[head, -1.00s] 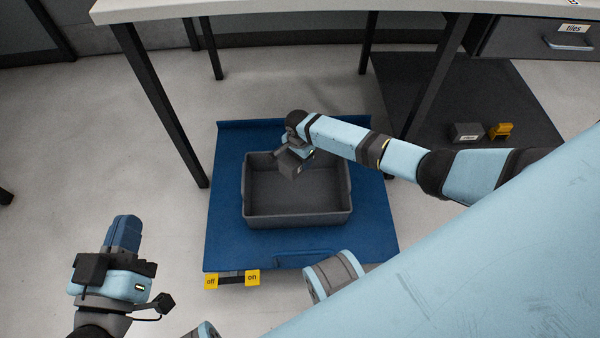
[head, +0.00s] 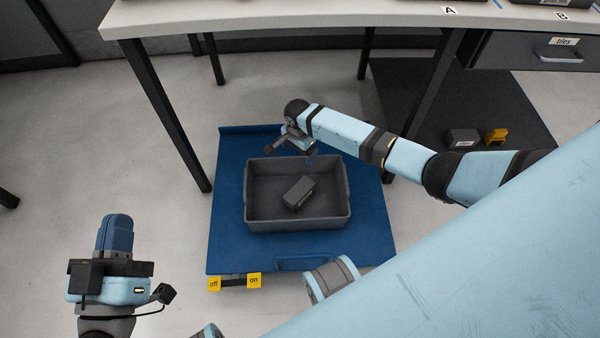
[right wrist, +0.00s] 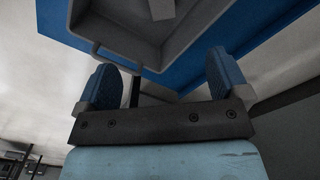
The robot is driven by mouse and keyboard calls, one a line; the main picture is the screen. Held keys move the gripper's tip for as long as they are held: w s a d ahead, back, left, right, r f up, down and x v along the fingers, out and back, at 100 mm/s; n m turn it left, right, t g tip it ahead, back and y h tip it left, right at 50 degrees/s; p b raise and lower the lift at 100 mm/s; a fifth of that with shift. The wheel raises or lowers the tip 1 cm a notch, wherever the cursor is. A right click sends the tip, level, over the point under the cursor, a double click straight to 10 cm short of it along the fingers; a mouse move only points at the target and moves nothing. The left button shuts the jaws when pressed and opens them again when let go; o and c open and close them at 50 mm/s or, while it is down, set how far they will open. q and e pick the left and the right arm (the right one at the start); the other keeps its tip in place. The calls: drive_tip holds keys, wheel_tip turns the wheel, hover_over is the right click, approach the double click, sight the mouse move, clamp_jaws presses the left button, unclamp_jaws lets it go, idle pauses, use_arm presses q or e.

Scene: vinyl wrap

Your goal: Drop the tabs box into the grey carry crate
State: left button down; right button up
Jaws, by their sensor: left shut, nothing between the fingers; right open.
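The grey carry crate (head: 262,212) stands on a blue platform. A dark grey box (head: 299,193), which I take to be the tabs box, lies inside it, resting at an angle right of the middle; its label is too small to read. In the right wrist view the box (right wrist: 162,8) shows partly at the top edge, inside the crate (right wrist: 120,40). My right gripper (head: 308,158) is above the crate's back rim, open and empty; its spread blue fingers show in the right wrist view (right wrist: 160,78). My left gripper (head: 116,235) is shut and empty at the lower left, away from the crate.
The blue platform (head: 228,170) has yellow "off" and "on" tabs (head: 253,280) at its front. A table (head: 300,14) with dark legs stands behind. Another grey box (head: 462,138) and a yellow item (head: 495,137) sit on the dark mat (head: 520,120) at right.

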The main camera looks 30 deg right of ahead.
use_arm(q)
drive_tip(key=shift+g+y, duration=0.8)
drive_tip(key=shift+g, duration=0.1)
drive_tip(key=shift+w+a+f+p, duration=0.1)
drive_tip(key=shift+a+f+p, duration=0.15)
drive_tip(key=shift+f, duration=0.4)
drive_tip(key=shift+w+a+f+p, duration=0.1)
drive_tip(key=shift+a+f+p, duration=0.1)
drive_tip(key=shift+f+p, duration=0.3)
drive_tip(key=shift+a+f+p, duration=0.15)
drive_tip(key=shift+a+f, duration=0.05)
drive_tip(key=shift+f, duration=0.55)
use_arm(e)
drive_tip(key=shift+r, duration=2.95)
